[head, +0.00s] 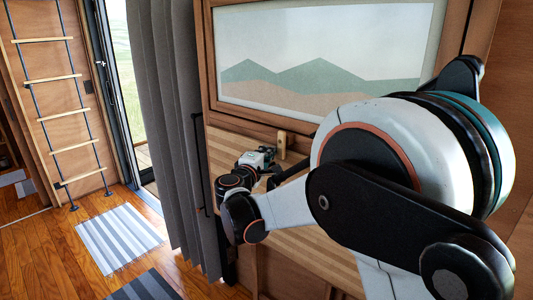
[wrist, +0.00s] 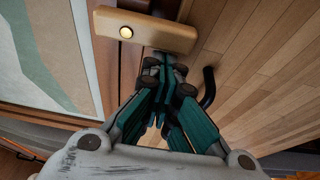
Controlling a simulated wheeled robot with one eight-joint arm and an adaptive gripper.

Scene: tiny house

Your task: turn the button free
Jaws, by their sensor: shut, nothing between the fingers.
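The button is a light wooden bar (wrist: 160,36) with a pale round pin near one end. It lies across the edge of the picture's frame at the top of the wrist view. In the head view the button (head: 282,146) stands upright just below the framed picture. My gripper (wrist: 161,64) is shut and empty. Its fingertips are just below the button's middle in the wrist view; I cannot tell whether they touch it. In the head view my gripper (head: 273,166) is small and partly hidden by my arm.
The framed mountain picture (head: 320,50) hangs above a slatted wooden surface (head: 235,152). A dark curved handle (wrist: 208,87) is right of my gripper in the wrist view. A grey curtain (head: 175,110), a ladder (head: 62,110) and a striped rug (head: 120,238) are at left.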

